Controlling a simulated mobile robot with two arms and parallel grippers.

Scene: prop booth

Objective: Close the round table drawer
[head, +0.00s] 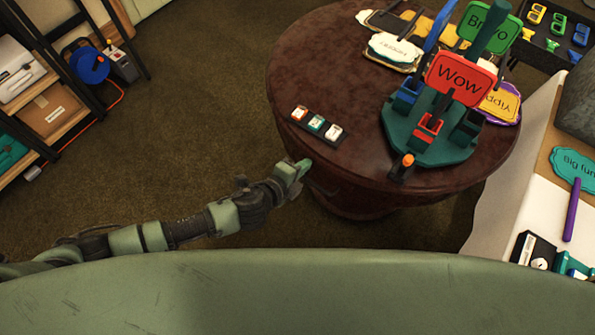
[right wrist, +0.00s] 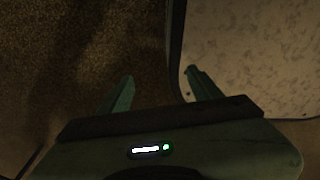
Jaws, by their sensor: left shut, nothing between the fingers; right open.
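The round table (head: 330,75) is dark reddish brown and stands right of centre in the head view. Its drawer front is on the shaded side below the top's near left edge, where a dark handle-like part (head: 324,190) shows; how far the drawer stands out, I cannot tell. My left gripper (head: 304,166) is shut and empty at the table's near left edge, close to that part; whether it touches, I cannot tell. My right gripper (right wrist: 158,88) is open and empty in the right wrist view, with a pale speckled surface at its right finger.
On the tabletop are a small three-part tray (head: 317,126), a green stand (head: 425,145) with signs, and an orange-topped item (head: 402,166). A white table (head: 500,215) with props stands at the right. Shelves (head: 45,105) are at the left. Carpet between is clear.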

